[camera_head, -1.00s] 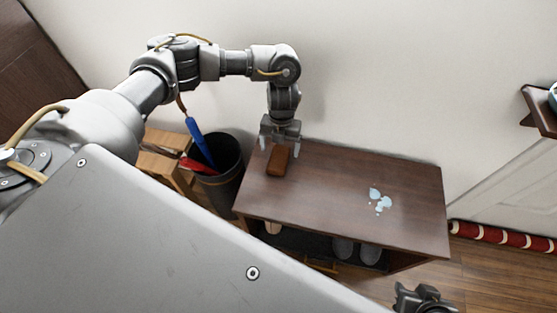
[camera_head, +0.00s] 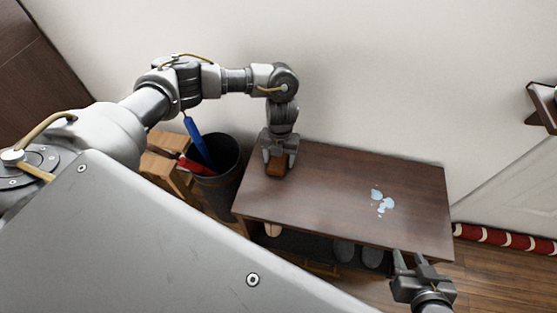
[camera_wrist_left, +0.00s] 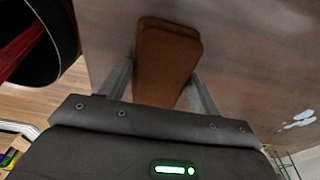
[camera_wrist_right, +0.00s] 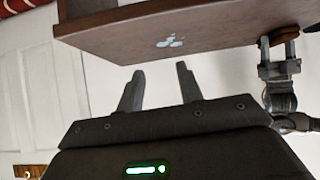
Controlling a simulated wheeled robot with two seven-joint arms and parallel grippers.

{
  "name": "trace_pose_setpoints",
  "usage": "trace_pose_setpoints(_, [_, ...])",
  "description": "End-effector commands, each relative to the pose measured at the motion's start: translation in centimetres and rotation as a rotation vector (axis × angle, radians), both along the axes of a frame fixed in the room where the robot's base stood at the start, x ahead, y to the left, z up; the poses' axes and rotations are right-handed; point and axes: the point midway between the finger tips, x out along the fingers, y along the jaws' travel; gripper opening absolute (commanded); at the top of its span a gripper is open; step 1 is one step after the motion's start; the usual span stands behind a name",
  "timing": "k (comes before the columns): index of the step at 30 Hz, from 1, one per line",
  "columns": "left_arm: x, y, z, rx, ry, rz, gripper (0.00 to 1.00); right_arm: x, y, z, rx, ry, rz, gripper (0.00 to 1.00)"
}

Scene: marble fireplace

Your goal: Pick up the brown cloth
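The brown cloth (camera_head: 275,169) is a small folded block lying on the left part of the dark wooden bench top. It also shows in the left wrist view (camera_wrist_left: 167,58), between the fingers. My left gripper (camera_head: 278,163) is down at the cloth with its fingers open on both sides of it; the left wrist view shows a finger at each side. In the head view the gripper hides part of the cloth. My right gripper (camera_head: 411,259) is open and empty by the bench's front right edge. The right wrist view shows nothing between its fingers (camera_wrist_right: 160,75).
A pale blue spill (camera_head: 382,203) lies on the right half of the bench top (camera_head: 325,205). A dark bin (camera_head: 218,180) with a blue umbrella (camera_head: 197,138) and a red one stands left of the bench. Shoes (camera_head: 345,251) sit beneath. A wall runs behind.

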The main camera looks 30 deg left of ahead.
Motion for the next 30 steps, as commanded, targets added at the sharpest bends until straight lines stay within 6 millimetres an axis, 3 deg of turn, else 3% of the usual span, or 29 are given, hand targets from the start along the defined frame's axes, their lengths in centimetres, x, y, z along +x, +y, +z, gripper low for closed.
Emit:
trace_pose_setpoints(1, [0.0, 0.0, 0.0, 0.0, 0.0, 0.0, 0.56, 0.0, 0.0, 0.0, 0.0, 0.001, 0.0, 0.36])
trace_pose_setpoints(6, [0.0, 0.0, 0.0, 0.0, 0.0, 0.0, 0.37, 0.0, 0.0, -0.1, -0.001, 0.002, -0.001, 0.36])
trace_pose_setpoints(18, [0.1, 0.0, 0.6, 0.0, -0.001, -0.001, 0.36, -0.4, -0.5, -0.3, -0.013, 0.038, -0.01, 0.36])
trace_pose_setpoints(23, [0.1, 0.0, 2.0, -0.001, -0.002, -0.001, 0.36, -1.9, -1.8, -1.4, -0.048, 0.157, -0.042, 0.36])
trace_pose_setpoints(30, [-0.7, -1.1, 5.0, -0.001, -0.001, -0.005, 0.36, -6.4, -5.0, -3.5, -0.121, 0.45, -0.122, 0.36])
